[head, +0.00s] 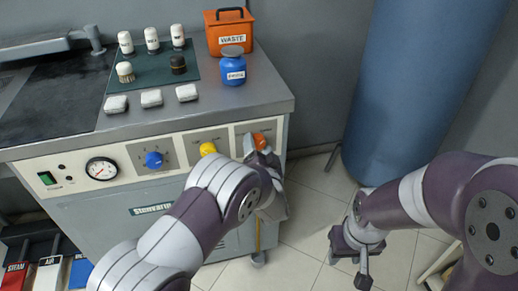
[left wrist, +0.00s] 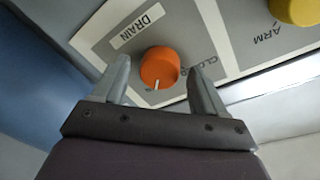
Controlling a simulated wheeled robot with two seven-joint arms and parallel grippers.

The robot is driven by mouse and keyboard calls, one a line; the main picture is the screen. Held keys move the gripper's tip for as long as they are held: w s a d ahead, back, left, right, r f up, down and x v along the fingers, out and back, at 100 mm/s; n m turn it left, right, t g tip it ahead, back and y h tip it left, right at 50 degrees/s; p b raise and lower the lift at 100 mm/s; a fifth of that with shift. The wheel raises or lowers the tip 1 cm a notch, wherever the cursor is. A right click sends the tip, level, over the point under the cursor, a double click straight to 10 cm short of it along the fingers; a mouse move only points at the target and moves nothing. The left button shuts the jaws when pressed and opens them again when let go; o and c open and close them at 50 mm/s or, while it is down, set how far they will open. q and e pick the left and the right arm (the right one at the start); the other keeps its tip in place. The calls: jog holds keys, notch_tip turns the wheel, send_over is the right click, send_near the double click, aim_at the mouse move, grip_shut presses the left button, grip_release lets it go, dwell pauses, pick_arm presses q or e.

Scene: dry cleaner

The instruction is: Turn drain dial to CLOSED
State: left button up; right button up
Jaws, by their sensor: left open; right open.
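The orange drain dial (head: 260,141) is at the right end of the machine's front panel, partly hidden by my left gripper (head: 264,156). In the left wrist view the dial (left wrist: 160,66) sits between my two spread fingers, with a finger on each side. I cannot tell whether either finger touches it. The dial's white mark points down toward the gripper in that view. A DRAIN label (left wrist: 137,31) is beside the dial, and a partly hidden word beginning "CLO" is by the right finger. My right gripper (head: 351,268) is open and empty over the floor.
A yellow knob (head: 208,148) and a blue knob (head: 154,160) are left of the dial. A pressure gauge (head: 102,168) is further left. An orange waste box (head: 229,31) and a blue jar (head: 233,68) stand on top. A blue column (head: 405,85) stands right.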

pick_arm(q)
jog(key=shift+c, duration=0.3)
jog(key=c, duration=1)
jog(key=shift+f+n, duration=0.1)
jog(key=shift+n, duration=0.3)
jog(key=n+b, duration=0.2)
jog(key=n, duration=0.2)
jog(key=shift+f, duration=0.15)
jog(key=n+b, duration=0.3)
jog(key=n, duration=0.1)
jog(key=shift+f+n+t+y, duration=0.1)
jog(key=shift+n+t+y, duration=0.2)
jog(key=shift+n+y, duration=0.1)
jog(key=n+b, duration=0.4)
jog(key=n, duration=0.2)
jog(key=shift+d+n+y, duration=0.1)
jog(key=shift+n+y, duration=0.2)
jog(key=shift+y, duration=0.1)
jog(key=shift+n+y+b, duration=0.3)
jog(key=shift+n+b, duration=0.5)
jog(key=shift+n, duration=0.6)
